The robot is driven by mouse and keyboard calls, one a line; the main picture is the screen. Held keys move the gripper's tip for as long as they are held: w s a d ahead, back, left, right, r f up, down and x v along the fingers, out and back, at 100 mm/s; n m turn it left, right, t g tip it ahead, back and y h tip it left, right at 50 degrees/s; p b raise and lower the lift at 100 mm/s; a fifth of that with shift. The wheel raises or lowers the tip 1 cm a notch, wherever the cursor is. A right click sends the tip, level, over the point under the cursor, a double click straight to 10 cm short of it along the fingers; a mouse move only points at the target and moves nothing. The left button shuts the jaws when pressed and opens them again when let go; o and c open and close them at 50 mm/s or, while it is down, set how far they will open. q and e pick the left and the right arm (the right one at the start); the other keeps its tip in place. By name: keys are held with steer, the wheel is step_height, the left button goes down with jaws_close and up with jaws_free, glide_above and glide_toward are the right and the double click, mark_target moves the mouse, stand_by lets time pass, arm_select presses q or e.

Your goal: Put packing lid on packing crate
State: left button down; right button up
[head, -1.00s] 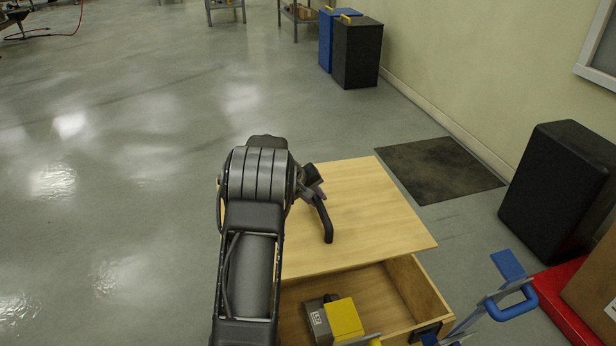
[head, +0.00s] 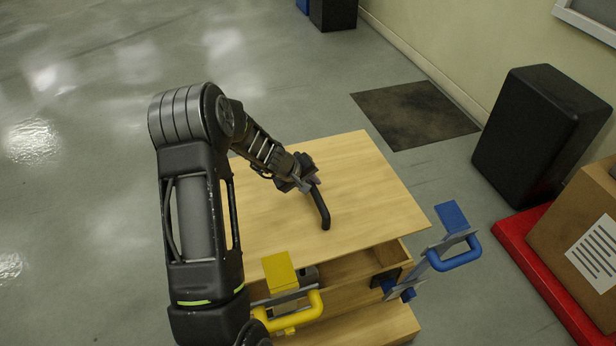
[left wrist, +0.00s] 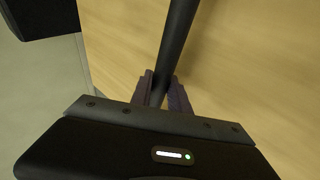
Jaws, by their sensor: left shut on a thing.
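The packing lid (head: 375,190) is a flat light-wood panel with a black bar handle (head: 321,208). It lies over the far part of the wooden packing crate (head: 395,325), and the near part of the crate is uncovered. I cannot tell whether the lid touches the rim all along. My left gripper (head: 308,182) is shut on the lid's handle; in the left wrist view the fingers (left wrist: 162,92) close around the black bar, with the wood panel behind. My right gripper is not in view.
A black case (head: 540,135) and a cardboard box (head: 585,235) on a red base (head: 520,240) are at right. A dark mat (head: 415,115) lies on open floor.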

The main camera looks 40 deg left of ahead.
arm_select(q)
step_height(320, 180, down, 12)
steer(key=b, duration=0.8)
steer(key=shift+w, duration=0.15)
steer(key=shift+f+b, duration=2.6)
steer(key=shift+f, duration=0.25)
steer(key=shift+d+b, duration=0.15)
steer(key=shift+b, duration=0.3)
steer(key=shift+f+b, duration=0.3)
steer(key=shift+b, duration=0.05)
